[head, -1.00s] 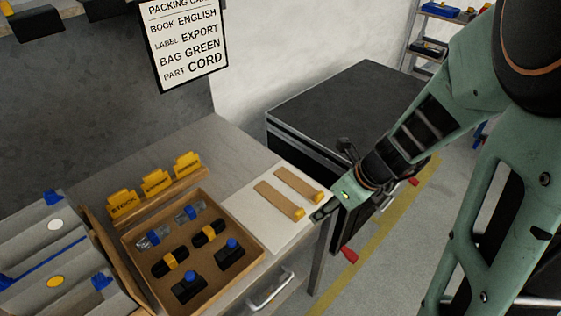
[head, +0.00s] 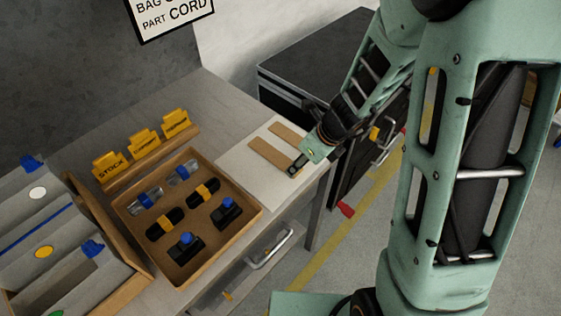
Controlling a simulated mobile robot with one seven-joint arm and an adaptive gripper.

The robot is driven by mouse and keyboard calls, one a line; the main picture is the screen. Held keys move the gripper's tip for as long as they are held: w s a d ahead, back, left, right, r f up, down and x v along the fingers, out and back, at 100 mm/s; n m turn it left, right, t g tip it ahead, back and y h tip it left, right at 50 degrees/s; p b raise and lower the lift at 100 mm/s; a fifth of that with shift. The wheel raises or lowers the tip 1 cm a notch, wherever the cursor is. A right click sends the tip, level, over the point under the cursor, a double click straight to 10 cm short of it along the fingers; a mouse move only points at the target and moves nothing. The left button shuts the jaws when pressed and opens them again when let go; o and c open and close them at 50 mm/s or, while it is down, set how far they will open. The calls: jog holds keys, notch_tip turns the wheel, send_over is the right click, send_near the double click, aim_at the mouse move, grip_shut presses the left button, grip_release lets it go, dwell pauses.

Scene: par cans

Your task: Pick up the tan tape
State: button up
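Two flat tan strips lie side by side on a white board (head: 238,172) at the right end of the grey bench. I cannot tell which one is the tan tape. The nearer strip (head: 266,151) shows most of its length; the farther strip (head: 286,133) is partly covered by my arm. My gripper (head: 296,166) points down and left over the right ends of the strips and hides those ends. Its dark fingertips are by the nearer strip's end; touching or apart cannot be told. The fingers are too small to show whether they are open.
A brown tray (head: 189,277) holds several black and clear items with blue or yellow parts. Yellow label tags (head: 145,141) stand on a wooden rail behind it. Grey sloped bins (head: 35,215) are at left. A black case (head: 318,60) stands behind the bench's right end.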

jog(key=shift+b+x, duration=0.3)
jog(key=shift+x, duration=0.85)
jog(key=c, duration=0.9)
jog(key=shift+c, duration=0.2)
jog(key=shift+r, duration=0.2)
